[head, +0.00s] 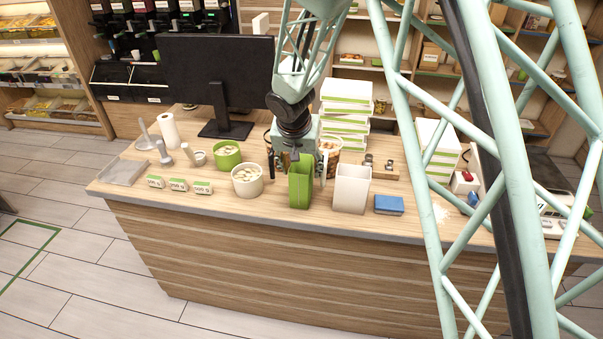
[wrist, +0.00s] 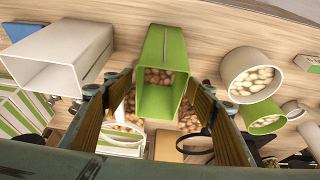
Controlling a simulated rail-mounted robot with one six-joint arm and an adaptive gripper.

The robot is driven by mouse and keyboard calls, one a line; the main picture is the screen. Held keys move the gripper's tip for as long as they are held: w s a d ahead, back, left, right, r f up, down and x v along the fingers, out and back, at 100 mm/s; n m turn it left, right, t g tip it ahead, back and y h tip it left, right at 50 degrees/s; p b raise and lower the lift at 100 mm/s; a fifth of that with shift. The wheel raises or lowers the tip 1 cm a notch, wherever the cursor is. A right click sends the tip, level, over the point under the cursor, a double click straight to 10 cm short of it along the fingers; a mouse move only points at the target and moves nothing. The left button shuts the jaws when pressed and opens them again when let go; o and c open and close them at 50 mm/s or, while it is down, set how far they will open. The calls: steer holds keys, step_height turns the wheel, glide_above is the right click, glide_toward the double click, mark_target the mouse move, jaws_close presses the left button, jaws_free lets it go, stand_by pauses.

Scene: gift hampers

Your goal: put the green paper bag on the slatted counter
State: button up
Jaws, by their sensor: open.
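The green paper bag (head: 300,188) stands upright on the wood-topped counter with a slatted front (head: 300,258), near its front edge. In the wrist view the bag (wrist: 176,45) shows its open mouth, with brown nuts visible in the opening. My gripper (head: 298,172) is open above and around the bag's upper part. In the wrist view one finger of my gripper (wrist: 163,80) is on each side of the bag, with a gap visible on the left. I cannot tell whether the right finger touches it.
A white paper bag (head: 351,188) stands close on the right, with a blue box (head: 389,205) beyond it. A white tub of nuts (head: 247,180) is on the left. A nut-filled cup (head: 328,148) and stacked boxes (head: 346,105) stand behind. A monitor (head: 217,75) is at back left.

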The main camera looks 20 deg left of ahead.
steer(key=shift+s+r, duration=0.25)
steer(key=shift+r, duration=0.35)
steer(key=shift+r, duration=0.1)
stand_by(0.6)
